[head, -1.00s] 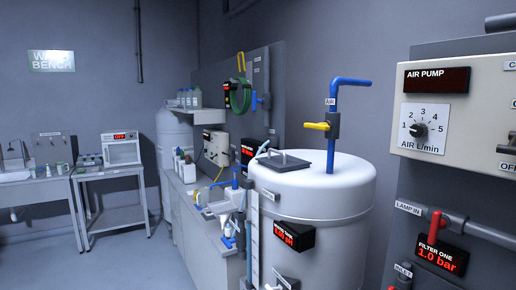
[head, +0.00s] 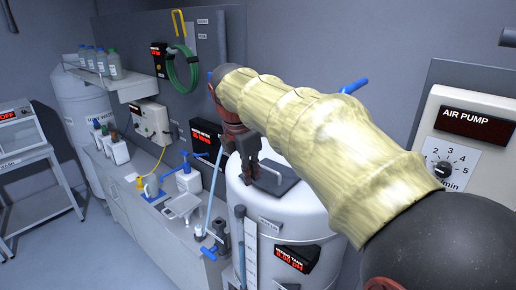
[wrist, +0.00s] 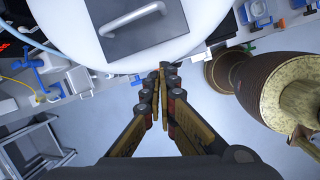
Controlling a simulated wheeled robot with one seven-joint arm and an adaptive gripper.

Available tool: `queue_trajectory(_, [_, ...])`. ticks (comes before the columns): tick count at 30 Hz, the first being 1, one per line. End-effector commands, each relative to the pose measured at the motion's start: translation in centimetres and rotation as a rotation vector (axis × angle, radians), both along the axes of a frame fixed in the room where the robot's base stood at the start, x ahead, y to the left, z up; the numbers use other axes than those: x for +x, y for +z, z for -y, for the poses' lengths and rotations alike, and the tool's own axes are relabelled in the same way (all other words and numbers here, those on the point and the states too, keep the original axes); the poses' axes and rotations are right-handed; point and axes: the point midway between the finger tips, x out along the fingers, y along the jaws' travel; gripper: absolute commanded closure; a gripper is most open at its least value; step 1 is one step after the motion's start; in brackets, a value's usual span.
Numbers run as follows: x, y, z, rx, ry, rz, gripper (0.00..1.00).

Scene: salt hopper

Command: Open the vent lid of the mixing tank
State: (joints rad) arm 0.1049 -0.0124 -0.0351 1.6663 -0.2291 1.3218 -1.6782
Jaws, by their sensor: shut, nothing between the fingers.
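The mixing tank (head: 310,222) is the white round tank at the middle right of the head view. Its vent lid (head: 288,188) is a dark square plate lying flat on the tank top. My gripper (head: 251,178) hangs over the near-left part of the tank top and hides part of the lid. In the wrist view, the lid (wrist: 170,36) carries a light bar handle (wrist: 133,19). My gripper (wrist: 166,67) is shut and empty, its fingertips by the tank's rim, apart from the handle. Their height above the tank is hard to tell.
A bench (head: 120,185) with bottles and a blue-handled device stands left of the tank. A display box (head: 296,258) sticks out of the tank's front. A blue pipe (head: 355,85) rises behind my arm. The air pump panel (head: 480,125) is at the right.

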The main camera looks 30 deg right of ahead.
Motion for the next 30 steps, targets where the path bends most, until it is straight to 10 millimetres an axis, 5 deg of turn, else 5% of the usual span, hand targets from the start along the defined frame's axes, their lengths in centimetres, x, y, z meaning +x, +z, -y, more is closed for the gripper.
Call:
queue_trajectory(1, [1.2,2.2,0.7,-0.02,0.057,-0.033,1.0])
queue_trajectory(3, [2.3,3.5,1.4,-0.044,0.134,-0.072,1.0])
queue_trajectory(11, [4.2,5.0,2.8,-0.083,0.273,-0.145,1.0])
queue_trajectory(30, [5.1,-3.6,5.3,-0.084,0.278,-0.148,1.0])
